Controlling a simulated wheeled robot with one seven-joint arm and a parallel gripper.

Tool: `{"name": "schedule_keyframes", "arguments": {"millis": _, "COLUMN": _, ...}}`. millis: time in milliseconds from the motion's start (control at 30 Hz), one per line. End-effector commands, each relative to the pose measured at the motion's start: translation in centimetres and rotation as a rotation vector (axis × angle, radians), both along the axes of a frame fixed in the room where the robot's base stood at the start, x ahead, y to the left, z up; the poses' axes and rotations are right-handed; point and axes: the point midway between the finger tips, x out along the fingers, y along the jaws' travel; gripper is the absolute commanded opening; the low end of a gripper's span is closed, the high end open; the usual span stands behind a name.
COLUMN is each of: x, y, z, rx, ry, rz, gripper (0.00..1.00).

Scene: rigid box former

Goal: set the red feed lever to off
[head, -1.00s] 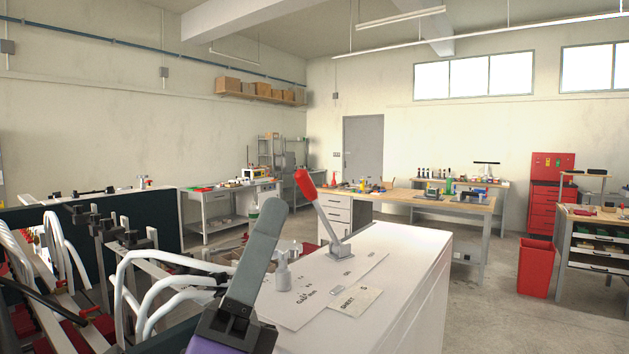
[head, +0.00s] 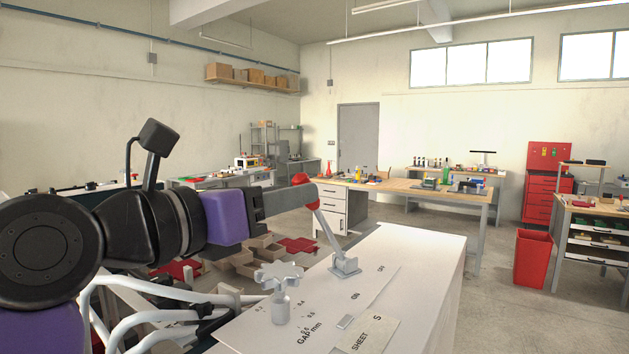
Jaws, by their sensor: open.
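The red feed lever (head: 329,232) stands on the white machine top (head: 415,250), its grey shaft rising from a metal base and leaning up and to the left. Its red grip shows just above and below my gripper (head: 307,192). My gripper is open and lies across the grip from the left, with one grey finger in front of it, hiding its middle. I cannot tell whether the finger touches it. The ON label (head: 355,295) and OFF label (head: 381,268) are printed on the top, right of and nearer than the lever base.
A grey star knob (head: 279,275) stands on the machine top left of the lever, beside the gap scale. White curved tubes (head: 110,285) lie below my arm. Open cardboard boxes (head: 262,250) are behind. A workbench (head: 420,187) stands farther back.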

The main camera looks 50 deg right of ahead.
Motion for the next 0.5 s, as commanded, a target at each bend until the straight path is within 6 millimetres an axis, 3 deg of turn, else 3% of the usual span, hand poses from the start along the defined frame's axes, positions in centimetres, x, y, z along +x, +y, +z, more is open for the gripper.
{"name": "schedule_keyframes", "arguments": {"millis": 233, "x": -0.1, "y": -0.7, "z": 0.2, "rx": 0.002, "ry": -0.002, "rz": 0.001, "gripper": 0.43}}
{"name": "schedule_keyframes", "arguments": {"millis": 500, "x": -0.3, "y": -4.7, "z": 0.3, "rx": 0.001, "ry": -0.001, "rz": -0.002, "gripper": 0.43}}
